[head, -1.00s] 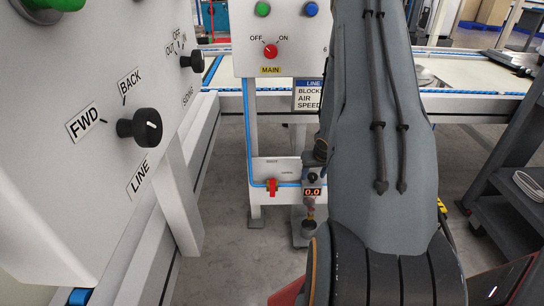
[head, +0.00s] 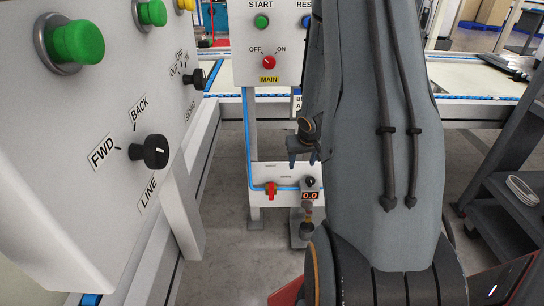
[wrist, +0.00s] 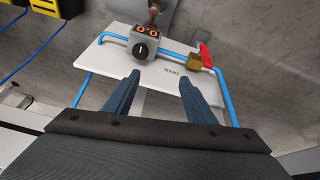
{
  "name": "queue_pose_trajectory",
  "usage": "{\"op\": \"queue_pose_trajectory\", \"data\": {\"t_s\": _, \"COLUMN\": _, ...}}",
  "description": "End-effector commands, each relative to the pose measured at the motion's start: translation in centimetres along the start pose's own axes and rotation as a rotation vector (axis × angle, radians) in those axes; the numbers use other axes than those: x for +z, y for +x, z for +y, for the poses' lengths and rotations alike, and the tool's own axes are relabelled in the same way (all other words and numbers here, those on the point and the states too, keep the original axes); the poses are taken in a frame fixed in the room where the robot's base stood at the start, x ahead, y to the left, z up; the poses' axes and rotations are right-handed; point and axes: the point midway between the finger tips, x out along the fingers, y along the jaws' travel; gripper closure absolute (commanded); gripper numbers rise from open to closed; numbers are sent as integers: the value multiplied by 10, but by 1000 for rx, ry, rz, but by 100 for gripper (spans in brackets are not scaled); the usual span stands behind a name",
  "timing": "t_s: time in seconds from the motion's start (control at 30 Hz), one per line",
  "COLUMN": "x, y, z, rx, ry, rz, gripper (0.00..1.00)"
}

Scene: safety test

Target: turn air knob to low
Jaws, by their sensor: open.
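The air knob (head: 311,182) is a small black knob on a grey regulator block with a red 0.0 display (head: 309,195). In the wrist view the knob (wrist: 141,50) shows a white pointer line, and the display sits just beyond it. My gripper (head: 302,162) is above the white air panel (head: 287,173) in the head view. In the wrist view its two fingers (wrist: 159,77) are apart and empty, pointing toward the panel. The knob lies beyond the left fingertip, not between the fingers. The small panel lettering is too small to read.
A red valve handle (head: 270,189) on the blue air pipe is beside the regulator; it shows in the wrist view (wrist: 206,55) right of the fingers. The MAIN panel (head: 268,50) is above. A LINE knob (head: 154,151) is on the left panel. A dark cart (head: 500,170) stands right.

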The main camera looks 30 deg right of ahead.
Motion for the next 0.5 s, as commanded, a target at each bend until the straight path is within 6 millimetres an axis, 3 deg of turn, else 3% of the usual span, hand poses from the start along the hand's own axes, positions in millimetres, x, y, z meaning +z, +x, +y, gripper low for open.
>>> {"op": "queue_pose_trajectory", "data": {"t_s": 0.5, "x": 6, "y": -66, "z": -69, "rx": 3, "ry": -87, "rz": -18, "gripper": 50}}
